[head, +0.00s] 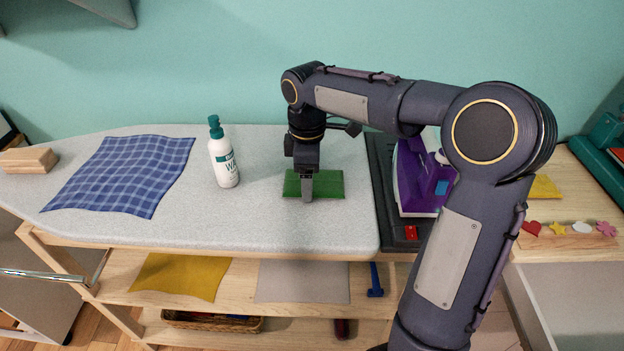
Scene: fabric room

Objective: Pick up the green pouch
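The green pouch (329,184) lies flat on the grey ironing board (270,232), left of the iron. My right gripper (307,191) points straight down over the left-middle part of the pouch. My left gripper is not in view.
A white bottle with a green pump (223,155) stands left of the pouch. A purple iron (413,182) sits on a dark rest (384,190) to the right. A blue checked cloth (128,174) and a wooden block (28,160) lie farther left. The board's front is clear.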

